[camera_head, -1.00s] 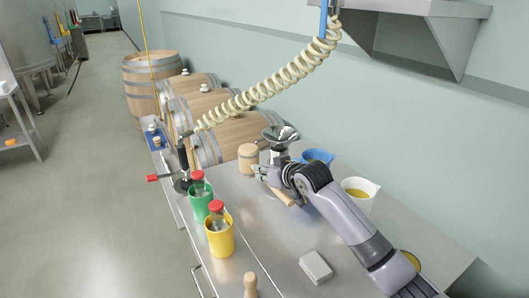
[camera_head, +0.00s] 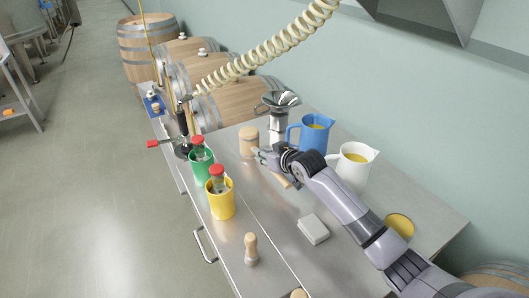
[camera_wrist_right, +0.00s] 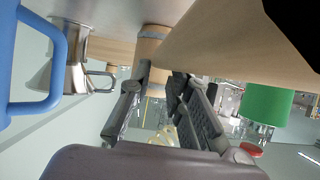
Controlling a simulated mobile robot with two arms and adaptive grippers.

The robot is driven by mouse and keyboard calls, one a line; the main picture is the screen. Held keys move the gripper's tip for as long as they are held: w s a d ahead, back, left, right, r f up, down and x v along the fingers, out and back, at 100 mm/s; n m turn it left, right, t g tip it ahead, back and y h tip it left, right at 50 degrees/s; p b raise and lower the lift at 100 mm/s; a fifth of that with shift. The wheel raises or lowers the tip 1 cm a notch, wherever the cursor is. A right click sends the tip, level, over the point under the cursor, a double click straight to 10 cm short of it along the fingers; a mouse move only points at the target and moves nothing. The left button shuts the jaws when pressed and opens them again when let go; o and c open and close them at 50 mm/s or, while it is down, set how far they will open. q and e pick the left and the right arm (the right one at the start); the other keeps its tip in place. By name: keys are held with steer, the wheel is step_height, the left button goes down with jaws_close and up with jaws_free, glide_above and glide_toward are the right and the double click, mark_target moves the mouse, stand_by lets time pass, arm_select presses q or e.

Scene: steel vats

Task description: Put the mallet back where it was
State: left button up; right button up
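The wooden mallet has an upright, barrel-shaped head (camera_head: 248,141) and a handle (camera_head: 282,181) that runs toward the lower right. In the head view my right gripper (camera_head: 268,157) is around the handle close to the head. The wrist view shows the head (camera_wrist_right: 151,46) beyond the fingers (camera_wrist_right: 160,72) and a wide tan part, apparently the handle (camera_wrist_right: 240,45), close to the camera. The grip itself is partly hidden. I cannot tell whether the mallet touches the bench. My left gripper is out of view.
On the steel bench (camera_head: 270,225) stand a blue jug (camera_head: 314,133), a white jug (camera_head: 352,170), a metal funnel pot (camera_head: 277,125), a green cup (camera_head: 201,168) and a yellow cup (camera_head: 221,203) with bottles. A grey block (camera_head: 313,229) and wooden peg (camera_head: 251,250) are nearer. Barrels stand behind.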

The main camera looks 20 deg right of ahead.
steer(key=o, duration=0.4)
steer(key=shift+c, duration=0.2)
steer(key=shift+s+r, duration=0.1)
steer(key=b+v, duration=0.1)
steer(key=v, duration=1.1)
